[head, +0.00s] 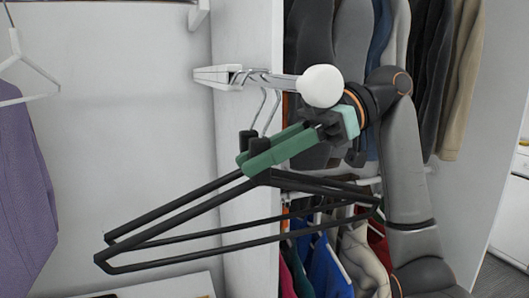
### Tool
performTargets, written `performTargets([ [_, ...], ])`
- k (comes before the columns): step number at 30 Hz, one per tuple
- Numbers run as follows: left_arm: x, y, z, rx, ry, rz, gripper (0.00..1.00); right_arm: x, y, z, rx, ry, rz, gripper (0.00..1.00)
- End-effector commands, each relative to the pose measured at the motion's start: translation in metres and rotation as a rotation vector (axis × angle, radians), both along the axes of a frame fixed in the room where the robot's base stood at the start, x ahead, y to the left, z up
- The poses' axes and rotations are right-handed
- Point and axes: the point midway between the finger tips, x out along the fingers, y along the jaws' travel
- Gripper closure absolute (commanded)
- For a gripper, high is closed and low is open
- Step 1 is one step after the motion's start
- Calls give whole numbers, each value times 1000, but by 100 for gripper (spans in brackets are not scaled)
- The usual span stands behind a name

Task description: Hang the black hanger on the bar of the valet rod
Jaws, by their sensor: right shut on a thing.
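The valet rod (285,82) sticks out to the right from a white panel's edge, on a pale bracket, with a white ball (320,86) at its end. Black hanger frames (170,222) sit below it, with two dark necks and two thin metal hooks, so they look like two hangers close together. The hooks reach up to the bar; I cannot tell whether each one rests on it. My right gripper (265,160), with green fingers, is shut on the black hanger near its neck. The fingers hide part of the neck and shoulders. My left gripper is not in view.
Dark jackets (335,50) hang behind my right arm, with colourful clothes (325,262) below. A white hanger (28,72) and a purple garment (25,190) are at the far left. The white wall (110,120) between is clear.

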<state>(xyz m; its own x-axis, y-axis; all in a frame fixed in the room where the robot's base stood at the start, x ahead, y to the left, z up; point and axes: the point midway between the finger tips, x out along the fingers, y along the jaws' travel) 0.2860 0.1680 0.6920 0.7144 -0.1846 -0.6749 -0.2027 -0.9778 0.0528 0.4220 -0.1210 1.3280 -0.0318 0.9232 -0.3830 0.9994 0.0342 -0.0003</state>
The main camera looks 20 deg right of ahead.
Motion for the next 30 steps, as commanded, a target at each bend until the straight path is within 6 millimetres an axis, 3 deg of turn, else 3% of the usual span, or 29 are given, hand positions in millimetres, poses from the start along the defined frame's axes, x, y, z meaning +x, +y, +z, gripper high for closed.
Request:
performTargets([
  [8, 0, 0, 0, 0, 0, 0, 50, 0, 0, 0, 1, 0, 0, 100],
  [9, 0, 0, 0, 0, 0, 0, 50, 0, 0, 0, 1, 0, -1, 74],
  [17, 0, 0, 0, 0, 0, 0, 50, 0, 0, 0, 1, 0, 0, 44],
  [26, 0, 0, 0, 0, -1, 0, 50, 0, -2, 0, 0, 1, -1, 43],
  [30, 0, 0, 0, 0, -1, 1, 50, 1, -16, 6, 1, 0, -4, 43],
])
